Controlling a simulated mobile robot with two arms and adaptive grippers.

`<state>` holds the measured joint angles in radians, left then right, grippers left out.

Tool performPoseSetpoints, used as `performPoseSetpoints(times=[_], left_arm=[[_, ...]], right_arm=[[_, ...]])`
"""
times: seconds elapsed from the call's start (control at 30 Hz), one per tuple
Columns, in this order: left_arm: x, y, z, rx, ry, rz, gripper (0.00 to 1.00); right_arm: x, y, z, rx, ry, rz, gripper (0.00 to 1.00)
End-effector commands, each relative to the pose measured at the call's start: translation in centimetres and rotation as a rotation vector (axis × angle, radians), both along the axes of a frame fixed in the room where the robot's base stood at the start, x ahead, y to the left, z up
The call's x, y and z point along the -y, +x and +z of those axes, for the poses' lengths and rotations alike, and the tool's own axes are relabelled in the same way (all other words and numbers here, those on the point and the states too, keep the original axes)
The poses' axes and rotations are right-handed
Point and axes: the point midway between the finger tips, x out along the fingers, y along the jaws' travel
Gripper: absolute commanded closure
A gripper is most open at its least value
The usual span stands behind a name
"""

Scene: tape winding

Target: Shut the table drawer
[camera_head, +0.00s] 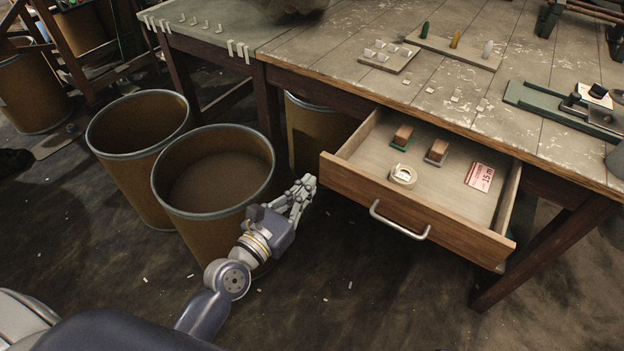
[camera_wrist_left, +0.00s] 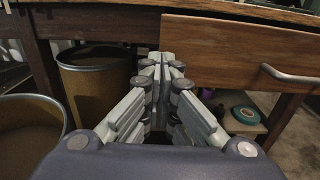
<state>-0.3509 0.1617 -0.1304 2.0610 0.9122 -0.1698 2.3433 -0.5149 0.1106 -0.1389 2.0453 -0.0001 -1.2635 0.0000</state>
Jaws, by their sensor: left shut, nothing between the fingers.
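The table drawer (camera_head: 415,206) is pulled well out from under the worn wooden table (camera_head: 490,125). Its front has a curved metal handle (camera_head: 398,222), which also shows at the right of the left wrist view (camera_wrist_left: 290,76). Inside lie a roll of white tape (camera_head: 403,175), two small wooden-topped blocks (camera_head: 402,136) and a red-and-white card (camera_head: 480,177). My left gripper (camera_head: 306,187) is shut and empty, just left of the drawer front's left end. In the wrist view, its fingertips (camera_wrist_left: 161,58) appear beside that left end; contact cannot be told. My right gripper is not in view.
Two open brown drums (camera_head: 215,210) stand left of my left gripper, with another drum (camera_head: 318,130) under the table. Small pegs, blocks and tools sit on the tabletop. The dark floor before the drawer is mostly clear, with small scraps.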

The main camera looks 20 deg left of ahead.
Motion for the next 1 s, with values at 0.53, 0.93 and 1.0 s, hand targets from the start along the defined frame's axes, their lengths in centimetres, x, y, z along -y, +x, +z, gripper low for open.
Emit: performPoseSetpoints(times=[0.53, 0.93, 1.0], left_arm=[[0.8, 2.6, -0.1, -0.001, 0.001, 0.0, 1.0], [1.5, 4.5, 0.2, 0.0, -0.001, 0.0, 1.0], [1.9, 5.7, 0.2, 0.0, -0.002, 0.0, 1.0]], right_arm=[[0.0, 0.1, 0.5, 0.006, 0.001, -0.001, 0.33], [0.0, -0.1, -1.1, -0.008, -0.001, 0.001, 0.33], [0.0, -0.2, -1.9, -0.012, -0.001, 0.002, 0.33]])
